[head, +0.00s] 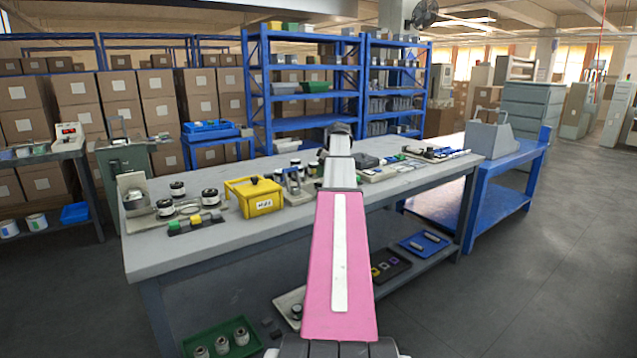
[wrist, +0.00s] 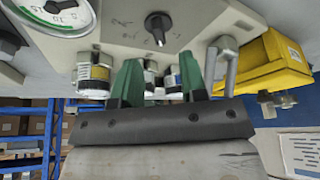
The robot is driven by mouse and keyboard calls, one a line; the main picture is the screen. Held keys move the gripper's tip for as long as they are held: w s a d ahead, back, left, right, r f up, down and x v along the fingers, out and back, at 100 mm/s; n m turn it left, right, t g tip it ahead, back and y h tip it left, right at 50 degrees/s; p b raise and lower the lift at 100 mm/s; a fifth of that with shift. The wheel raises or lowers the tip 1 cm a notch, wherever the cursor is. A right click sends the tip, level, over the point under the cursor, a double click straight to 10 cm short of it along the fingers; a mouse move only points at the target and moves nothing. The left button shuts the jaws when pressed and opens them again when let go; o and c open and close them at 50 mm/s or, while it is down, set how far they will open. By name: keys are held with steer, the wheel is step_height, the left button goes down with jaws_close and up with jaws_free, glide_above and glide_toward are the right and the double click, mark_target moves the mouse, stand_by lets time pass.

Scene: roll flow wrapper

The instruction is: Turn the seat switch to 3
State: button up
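The seat switch, a black rotary knob (wrist: 157,24), sits on a grey panel (wrist: 205,12) at the top of the wrist view. A light pointer mark on it faces down in the picture, towards my gripper. Small marks around it are too faint to read. My gripper (wrist: 159,60) has two green fingers, spread with a gap between them. It is open, empty and apart from the knob, just below it in the picture. In the head view my pink arm reaches over the bench, and I cannot make out the knob there.
A round gauge (wrist: 55,12) is on the panel left of the knob. The yellow box (head: 254,196) stands on the grey workbench (head: 165,250), close to my arm; it also shows in the wrist view (wrist: 268,62). Jars and small parts crowd the bench. Blue shelving (head: 303,120) stands behind.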

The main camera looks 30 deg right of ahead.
mark_target(318, 185)
steer(key=shift+x, duration=2.7)
steer(key=shift+c, duration=0.3)
jaws_close()
